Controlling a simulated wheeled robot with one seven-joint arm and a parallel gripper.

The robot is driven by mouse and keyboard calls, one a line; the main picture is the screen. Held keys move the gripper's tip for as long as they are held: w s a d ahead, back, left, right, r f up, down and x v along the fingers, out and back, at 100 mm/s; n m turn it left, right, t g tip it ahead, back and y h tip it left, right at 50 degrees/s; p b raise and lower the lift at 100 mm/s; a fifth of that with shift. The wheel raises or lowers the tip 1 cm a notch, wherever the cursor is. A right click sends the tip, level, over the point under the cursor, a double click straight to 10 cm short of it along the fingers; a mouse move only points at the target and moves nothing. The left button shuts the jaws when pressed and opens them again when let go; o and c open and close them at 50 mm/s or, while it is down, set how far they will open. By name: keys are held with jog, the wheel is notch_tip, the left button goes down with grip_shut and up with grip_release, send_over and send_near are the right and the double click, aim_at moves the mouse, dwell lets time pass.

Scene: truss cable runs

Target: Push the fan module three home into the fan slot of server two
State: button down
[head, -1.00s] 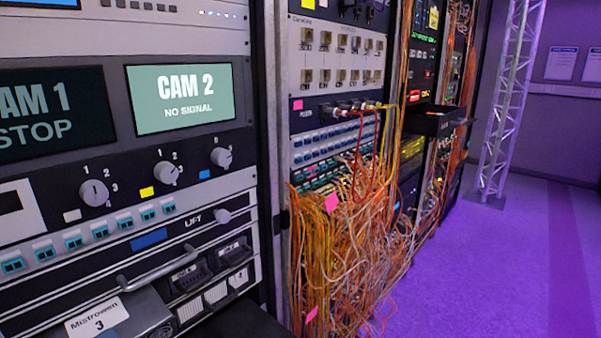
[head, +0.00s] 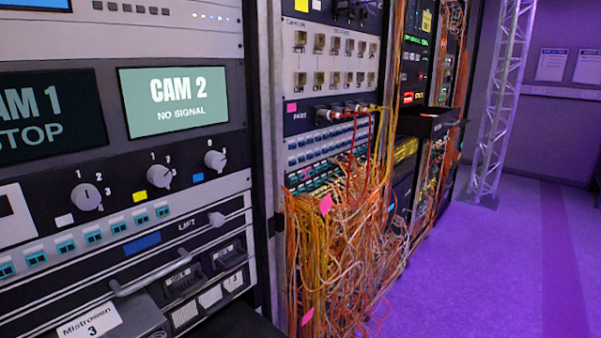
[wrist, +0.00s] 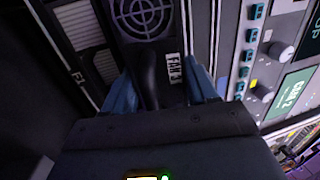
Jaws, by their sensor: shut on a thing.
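In the wrist view the fan module three (wrist: 173,70) is a dark unit with a white "FAN 3" label. A pale round fan grille (wrist: 144,14) shows above it; I cannot tell whether it belongs to the same module. My gripper (wrist: 162,88) has blue fingers on either side of the module's dark handle and is shut on it. How deep the module sits is hidden. My gripper is not seen in the head view. A unit labelled "Mistrowen 3" (head: 92,325) is at the lower left there. I cannot tell which unit is server two.
A silver bar handle (head: 160,272) sticks out under the "LIFT" panel. A tangle of orange cables (head: 335,250) hangs from the middle rack. A black drawer (head: 425,122) juts out further back. Purple floor (head: 470,270) is clear at right, before a truss (head: 503,100).

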jog(key=r+p+v, duration=0.2)
jog(key=p+v, duration=0.2)
jog(key=v, duration=0.5)
jog(key=shift+s+d+r, duration=0.3)
dwell(0.4)
